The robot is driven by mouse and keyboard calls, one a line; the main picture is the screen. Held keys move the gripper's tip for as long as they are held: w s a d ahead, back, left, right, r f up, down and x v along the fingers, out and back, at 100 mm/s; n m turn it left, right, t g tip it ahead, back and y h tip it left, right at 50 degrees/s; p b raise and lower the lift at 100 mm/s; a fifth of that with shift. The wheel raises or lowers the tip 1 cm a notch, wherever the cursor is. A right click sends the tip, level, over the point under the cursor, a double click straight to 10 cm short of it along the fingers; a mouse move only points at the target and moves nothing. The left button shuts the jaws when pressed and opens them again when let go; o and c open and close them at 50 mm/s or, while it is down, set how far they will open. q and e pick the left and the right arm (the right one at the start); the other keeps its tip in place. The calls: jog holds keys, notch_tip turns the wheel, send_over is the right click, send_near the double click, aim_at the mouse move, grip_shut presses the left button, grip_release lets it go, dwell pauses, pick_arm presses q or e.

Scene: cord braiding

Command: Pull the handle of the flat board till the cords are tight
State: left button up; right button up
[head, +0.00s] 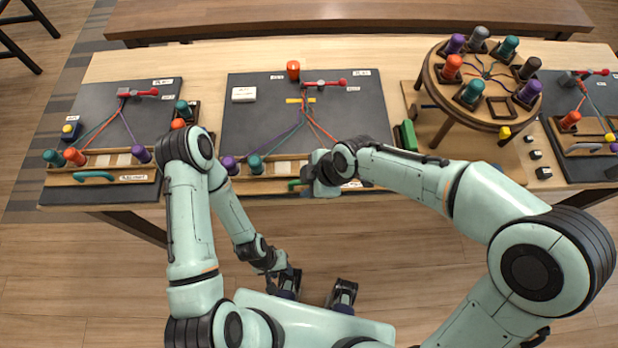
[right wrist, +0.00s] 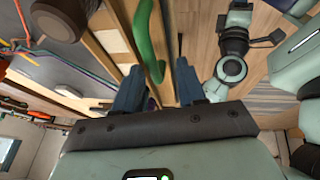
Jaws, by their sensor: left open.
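The dark middle board (head: 250,125) lies flat on the table. Several cords (head: 300,122) run from the red-levered clamp (head: 325,83) at its back down toward its front rail. A purple bobbin (head: 229,165) and a teal bobbin (head: 255,163) stand at that rail. The green handle (head: 294,184) is at the board's front edge, partly hidden by my right gripper (head: 318,185). In the right wrist view, the handle (right wrist: 146,40) passes between the spread fingers of my right gripper (right wrist: 158,85), nearer the left one. My left gripper (head: 288,283) is open, low in front of the table, away from the board.
A left board (head: 100,115) with a teal handle (head: 95,176) lies beside it. A round wooden stand (head: 445,98) with several bobbins and a green block (head: 408,135) are to the right.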

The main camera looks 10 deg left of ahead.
jog(key=shift+w, duration=0.15)
jog(key=shift+d+r, duration=0.15)
jog(key=shift+r, duration=0.25)
jog(key=v, duration=1.2)
jog(key=shift+r+p, duration=0.25)
jog(key=shift+p, duration=0.15)
jog(key=shift+d, duration=0.1)
